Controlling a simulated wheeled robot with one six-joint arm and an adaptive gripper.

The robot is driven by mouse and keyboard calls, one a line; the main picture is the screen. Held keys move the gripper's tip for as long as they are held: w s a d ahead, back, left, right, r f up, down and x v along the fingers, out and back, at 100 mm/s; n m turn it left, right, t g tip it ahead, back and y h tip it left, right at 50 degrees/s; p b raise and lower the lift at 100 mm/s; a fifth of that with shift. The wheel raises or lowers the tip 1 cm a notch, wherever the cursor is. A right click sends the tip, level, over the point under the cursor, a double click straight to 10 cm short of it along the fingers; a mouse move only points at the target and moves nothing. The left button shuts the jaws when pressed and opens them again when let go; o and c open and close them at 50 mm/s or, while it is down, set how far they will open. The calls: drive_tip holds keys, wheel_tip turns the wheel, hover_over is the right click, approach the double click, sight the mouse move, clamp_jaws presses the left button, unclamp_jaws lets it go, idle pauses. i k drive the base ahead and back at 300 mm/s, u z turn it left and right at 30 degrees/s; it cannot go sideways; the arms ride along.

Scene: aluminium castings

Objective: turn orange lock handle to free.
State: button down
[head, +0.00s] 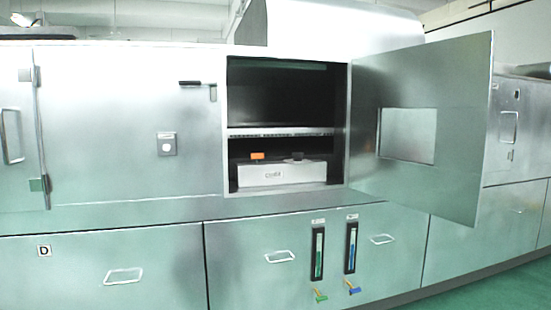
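A small orange part (257,156), which looks like the orange lock handle, sits on top of a light grey box (300,175) inside the open compartment. Its exact turn position is too small to tell. A dark part (297,156) sits on the same box to its right. The box carries a small label that I cannot read. My gripper is not in view.
The compartment door (455,140) with a square window stands open to the right. A shelf (280,132) crosses the compartment above the box. A black handle (190,84) is on the left panel.

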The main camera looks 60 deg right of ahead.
sight(257, 156)
drive_tip(key=z, duration=0.9)
drive_tip(key=i, duration=0.85)
drive_tip(key=z, duration=0.95)
